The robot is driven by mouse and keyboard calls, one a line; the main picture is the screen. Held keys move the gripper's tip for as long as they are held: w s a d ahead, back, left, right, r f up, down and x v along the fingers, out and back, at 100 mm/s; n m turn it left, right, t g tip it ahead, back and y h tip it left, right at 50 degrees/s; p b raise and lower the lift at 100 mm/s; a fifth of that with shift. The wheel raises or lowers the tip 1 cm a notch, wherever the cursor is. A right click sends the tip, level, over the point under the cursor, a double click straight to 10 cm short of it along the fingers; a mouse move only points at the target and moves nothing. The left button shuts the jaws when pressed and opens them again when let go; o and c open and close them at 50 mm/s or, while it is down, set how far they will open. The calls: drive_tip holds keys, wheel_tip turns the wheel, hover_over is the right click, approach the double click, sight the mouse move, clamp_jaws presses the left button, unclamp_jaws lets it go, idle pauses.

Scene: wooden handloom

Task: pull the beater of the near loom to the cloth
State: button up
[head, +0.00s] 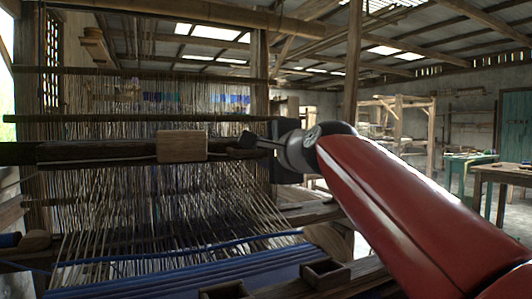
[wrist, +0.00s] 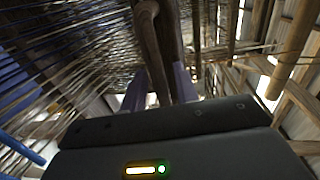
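The near loom's beater (head: 100,151) is a dark bar lying level across the hanging warp threads. A pale wooden block (head: 182,146) sits on it. The blue cloth (head: 190,272) lies lower and nearer, with a clear stretch of warp between it and the beater. My gripper (head: 250,146) reaches in from the right, near the beater's right end and to the right of the block. In the wrist view its two fingers (wrist: 160,88) stand apart, with dark wood showing between and beyond them. Whether they touch the wood is unclear.
Loom posts (head: 260,70) rise behind my gripper. Small open wooden boxes (head: 325,273) sit on the front right rail. A wooden table (head: 500,175) and another frame (head: 402,125) stand farther right. Open floor shows between them and the loom.

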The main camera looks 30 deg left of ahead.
clamp_jaws()
drive_tip(key=shift+d, duration=0.1)
drive_tip(key=b+v, duration=0.3)
drive_tip(key=v, duration=1.1)
drive_tip(key=shift+s+d, duration=0.2)
drive_tip(key=shift+d, duration=0.05)
drive_tip(key=shift+c, duration=0.8)
unclamp_jaws()
drive_tip(key=shift+d+r, duration=0.1)
drive_tip(key=shift+o, duration=1.1)
drive_tip(key=shift+s+d+r, duration=0.15)
drive_tip(key=shift+s+d, duration=0.05)
drive_tip(key=shift+d, duration=0.05)
drive_tip(key=shift+o, duration=0.2)
drive_tip(key=shift+w+a, duration=0.1)
drive_tip(key=shift+a, duration=0.05)
